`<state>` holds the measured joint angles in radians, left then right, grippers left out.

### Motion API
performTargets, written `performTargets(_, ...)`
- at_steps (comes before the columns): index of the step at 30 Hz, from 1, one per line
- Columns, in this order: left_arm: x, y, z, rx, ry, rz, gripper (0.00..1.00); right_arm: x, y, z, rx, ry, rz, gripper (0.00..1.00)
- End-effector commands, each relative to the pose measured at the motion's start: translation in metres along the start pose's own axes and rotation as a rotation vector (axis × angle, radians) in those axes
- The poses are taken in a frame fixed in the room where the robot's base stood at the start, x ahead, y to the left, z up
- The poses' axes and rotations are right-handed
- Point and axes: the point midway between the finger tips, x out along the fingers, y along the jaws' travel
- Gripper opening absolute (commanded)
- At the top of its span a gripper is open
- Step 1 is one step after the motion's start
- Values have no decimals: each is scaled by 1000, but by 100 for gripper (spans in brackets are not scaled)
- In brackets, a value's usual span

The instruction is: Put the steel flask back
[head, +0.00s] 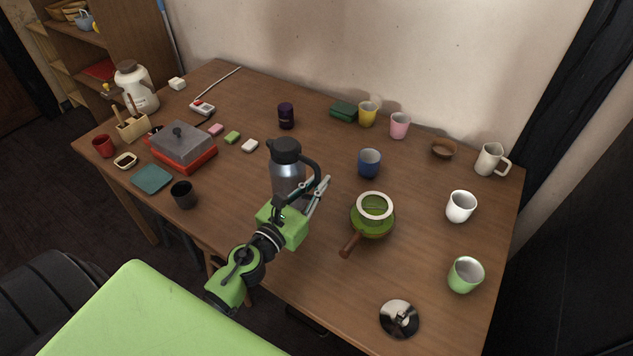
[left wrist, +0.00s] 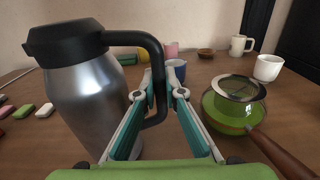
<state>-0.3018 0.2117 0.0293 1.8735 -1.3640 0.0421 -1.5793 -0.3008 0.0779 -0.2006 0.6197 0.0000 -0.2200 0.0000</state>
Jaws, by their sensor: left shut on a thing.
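The steel flask (head: 288,176) has a silver body and a black lid and handle. It stands upright at the middle of the table (head: 330,262), and I cannot tell whether its base touches the wood. My left gripper (head: 318,190) is at the flask's right side, shut on its black handle. In the left wrist view the flask (left wrist: 88,105) fills the left side, and the fingers of my left gripper (left wrist: 166,98) close around the lower part of the handle. The flask's base is hidden behind my gripper in the head view. My right gripper is not in view.
A green pot (head: 372,222) with a brown handle stands close to the right of the flask. A blue cup (head: 369,163) is behind it. A black cup (head: 183,194) and a red-based grey box (head: 181,146) are to the left. A steel lid (head: 399,319) lies at the front right.

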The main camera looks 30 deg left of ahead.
Motion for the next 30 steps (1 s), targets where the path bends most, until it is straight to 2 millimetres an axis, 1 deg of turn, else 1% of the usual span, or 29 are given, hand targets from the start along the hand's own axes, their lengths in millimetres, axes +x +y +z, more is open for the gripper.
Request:
performTargets(1,1,1,0,5,-10,1,0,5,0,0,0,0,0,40)
performTargets(10,1,0,0,8,-10,0,0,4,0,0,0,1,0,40)
performTargets(14,1,0,-3,8,-9,0,0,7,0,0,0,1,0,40)
performTargets(15,0,0,-6,1,-1,0,20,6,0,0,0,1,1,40)
performTargets(16,0,0,-6,1,-1,0,26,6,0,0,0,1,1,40)
performTargets(25,0,0,-6,1,-1,0,26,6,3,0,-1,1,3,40)
performTargets(28,0,0,-3,1,-1,0,26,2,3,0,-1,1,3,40)
performTargets(30,1,3,-5,2,-1,-1,26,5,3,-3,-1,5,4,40)
